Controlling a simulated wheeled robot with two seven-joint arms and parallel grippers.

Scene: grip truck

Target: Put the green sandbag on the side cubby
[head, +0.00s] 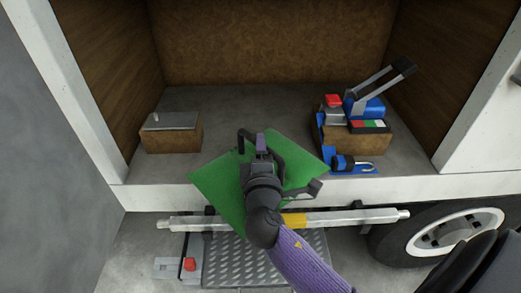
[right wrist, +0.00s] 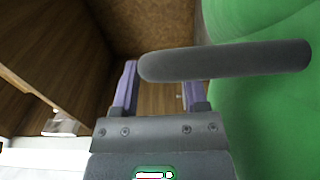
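The green sandbag (head: 222,186) is flat and squarish, with dark handles. In the head view it is in front of the cubby's front edge, partly overlapping it. My right gripper (head: 262,150) is over its middle, at a handle, and seems to bear the bag; the exact grip is partly hidden. In the right wrist view a dark handle (right wrist: 225,62) crosses my right gripper's purple fingers (right wrist: 160,88), with the green bag (right wrist: 270,120) at the right. The side cubby (head: 225,110) is an open, brown-walled compartment with a grey floor. My left gripper is not in view.
A brown block with a metal plate (head: 170,121) stands at the cubby's left. Blue and red gear (head: 350,115) with a long handle stands at its right. The floor between them is clear. Below are a white bar (head: 350,217), a tread plate (head: 300,255) and a wheel (head: 440,232).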

